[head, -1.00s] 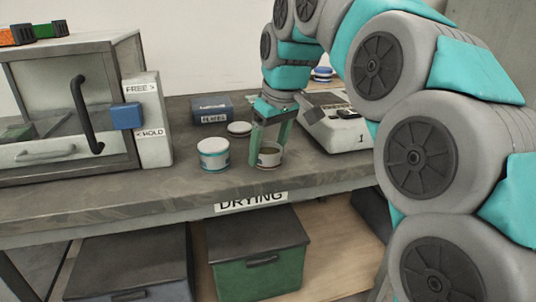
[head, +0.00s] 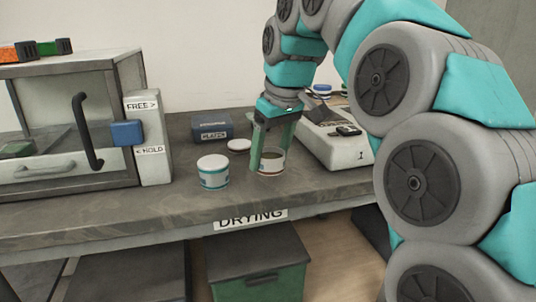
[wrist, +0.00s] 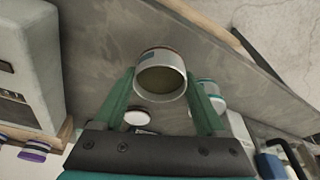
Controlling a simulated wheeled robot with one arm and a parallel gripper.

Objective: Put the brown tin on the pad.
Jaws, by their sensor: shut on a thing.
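The brown tin (head: 272,160) is an open, pale tin with a brown band, upright between the fingers of my gripper (head: 271,158) over the bench. In the wrist view the tin (wrist: 161,80) faces me with its open mouth. The green fingers stand on either side of it, shut on it. A small gap to the bench seems likely, but I cannot measure it. I cannot make out a pad for certain in either view.
A lidded teal-banded tin (head: 213,171) stands left of my gripper. A white lid (head: 239,144) and a dark blue box (head: 212,127) lie behind. A pale device (head: 335,145) is close on the right. A glass-fronted cabinet (head: 70,125) stands left.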

